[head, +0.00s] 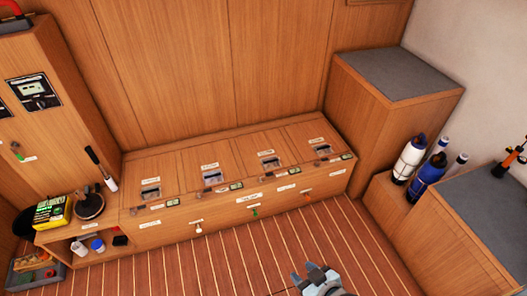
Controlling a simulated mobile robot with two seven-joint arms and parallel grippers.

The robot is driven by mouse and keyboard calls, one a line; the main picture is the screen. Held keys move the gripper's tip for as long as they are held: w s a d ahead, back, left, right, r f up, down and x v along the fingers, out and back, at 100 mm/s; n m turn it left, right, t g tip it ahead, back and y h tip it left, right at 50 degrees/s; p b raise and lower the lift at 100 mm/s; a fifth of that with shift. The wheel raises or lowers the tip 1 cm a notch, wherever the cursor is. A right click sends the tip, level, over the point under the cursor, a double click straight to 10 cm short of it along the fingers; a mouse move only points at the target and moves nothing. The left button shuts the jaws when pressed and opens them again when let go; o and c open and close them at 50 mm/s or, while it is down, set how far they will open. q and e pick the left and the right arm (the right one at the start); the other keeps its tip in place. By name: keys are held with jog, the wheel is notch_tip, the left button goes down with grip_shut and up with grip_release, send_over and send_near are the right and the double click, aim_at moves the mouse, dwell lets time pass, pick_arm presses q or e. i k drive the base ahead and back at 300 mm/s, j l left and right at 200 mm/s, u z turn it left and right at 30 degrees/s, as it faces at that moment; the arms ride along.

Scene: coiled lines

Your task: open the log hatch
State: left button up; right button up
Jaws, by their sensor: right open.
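A long wooden bench (180,233) along the back wall has several hatch lids in its top, each with a small label and a grey recessed latch. From left to right I see the left lid (145,168), the second lid (197,160), the third lid (252,145) and the right lid (303,132). All lie flat and look closed. The labels are too small to read, so I cannot tell which is the log hatch. My right gripper (304,271) is at the bottom edge, open and empty, over the floor in front of the bench and apart from it. My left gripper is out of view.
A winch with a handle (90,203) and a yellow-green box (52,211) stand at left. Bottles (409,158) stand in a bin at right, beside a grey-topped cabinet (392,73). The striped floor (200,265) before the bench is clear.

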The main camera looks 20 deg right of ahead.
aim_at(264, 153)
jog(key=i+l, duration=1.2)
jog(key=i+j, duration=0.1)
jog(key=i, duration=0.6)
jog(key=l+z, duration=0.05)
